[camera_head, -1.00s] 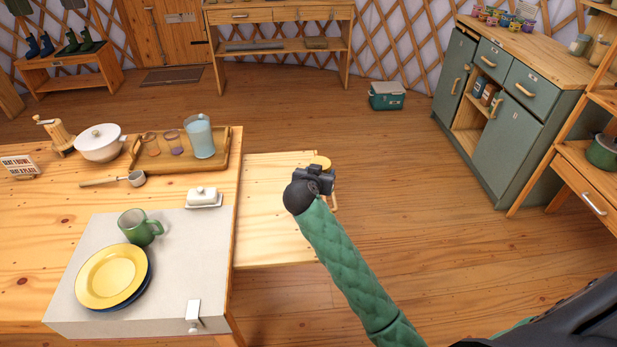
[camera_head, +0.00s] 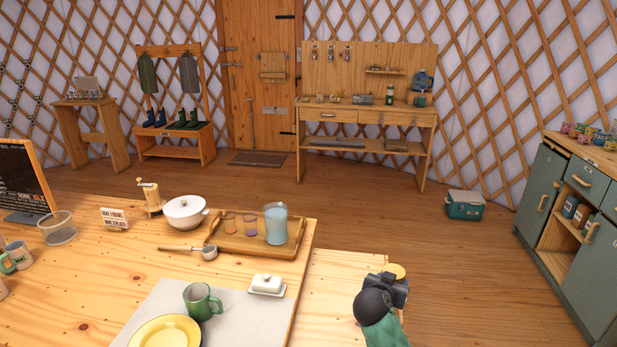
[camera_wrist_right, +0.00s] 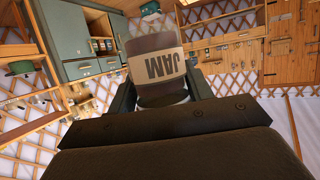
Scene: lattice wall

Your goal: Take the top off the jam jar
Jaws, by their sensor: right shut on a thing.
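The jam jar (camera_wrist_right: 158,67) shows in the right wrist view with its "JAM" label upside down, as the room behind it is too. It stands between the two fingers of my right gripper (camera_wrist_right: 161,97), which is shut on it. In the head view, my right gripper (camera_head: 396,281) is at the right edge of the wooden table surface. A yellow lid (camera_head: 394,271) shows just beyond it; the rest of the jar is hidden there. My left gripper is not in view.
The table holds a tray (camera_head: 232,242) with cups and a pitcher, a white pot (camera_head: 185,212), a butter dish (camera_head: 267,284), a green mug (camera_head: 202,301) and a yellow plate (camera_head: 165,333). Open floor (camera_head: 470,290) lies to the right, before a green cabinet (camera_head: 577,240).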

